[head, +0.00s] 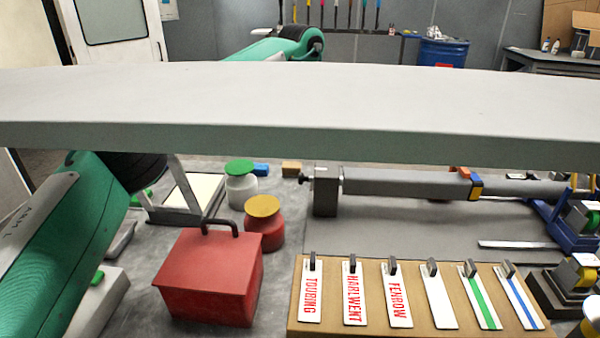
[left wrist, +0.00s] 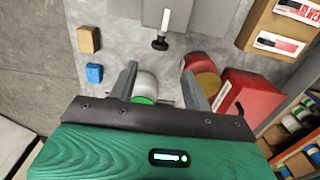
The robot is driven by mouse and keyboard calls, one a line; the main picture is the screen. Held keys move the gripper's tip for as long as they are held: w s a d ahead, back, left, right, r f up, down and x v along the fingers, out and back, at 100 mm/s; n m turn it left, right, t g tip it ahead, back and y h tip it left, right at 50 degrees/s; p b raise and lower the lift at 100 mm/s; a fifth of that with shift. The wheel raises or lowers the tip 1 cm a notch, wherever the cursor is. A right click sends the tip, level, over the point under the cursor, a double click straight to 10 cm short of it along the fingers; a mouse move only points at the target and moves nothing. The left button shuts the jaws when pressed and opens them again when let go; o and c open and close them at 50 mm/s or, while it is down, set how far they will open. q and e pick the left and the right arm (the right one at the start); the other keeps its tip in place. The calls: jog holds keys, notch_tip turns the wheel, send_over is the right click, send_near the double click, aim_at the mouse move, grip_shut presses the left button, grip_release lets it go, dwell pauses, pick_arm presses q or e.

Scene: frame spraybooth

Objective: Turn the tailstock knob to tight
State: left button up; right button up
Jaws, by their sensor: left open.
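The tailstock (head: 325,195) is a dark grey block at the left end of a long grey bar on the bench. Its small black knob (head: 303,179) sticks out on its left side. In the left wrist view the knob (left wrist: 160,43) is beyond the fingertips, at the end of a pale shaft. My left gripper (left wrist: 161,82) is open, its two fingers apart and the knob clear of them. A white jar with a green lid (left wrist: 144,90) shows between the fingers. My right gripper is not in view.
The grey beam (head: 300,105) crosses the whole head view. A red box (head: 210,275), a yellow-lidded red jar (head: 263,225) and the green-lidded jar (head: 241,185) stand near the tailstock. A brown label board (head: 345,325) lies in front. Small blue (left wrist: 94,73) and wooden (left wrist: 89,40) blocks lie nearby.

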aim_at(304, 178)
pick_arm(q)
notch_tip(304, 178, down, 10)
jog(key=shift+f, duration=0.15)
dwell(0.3)
jog(key=c, duration=0.9)
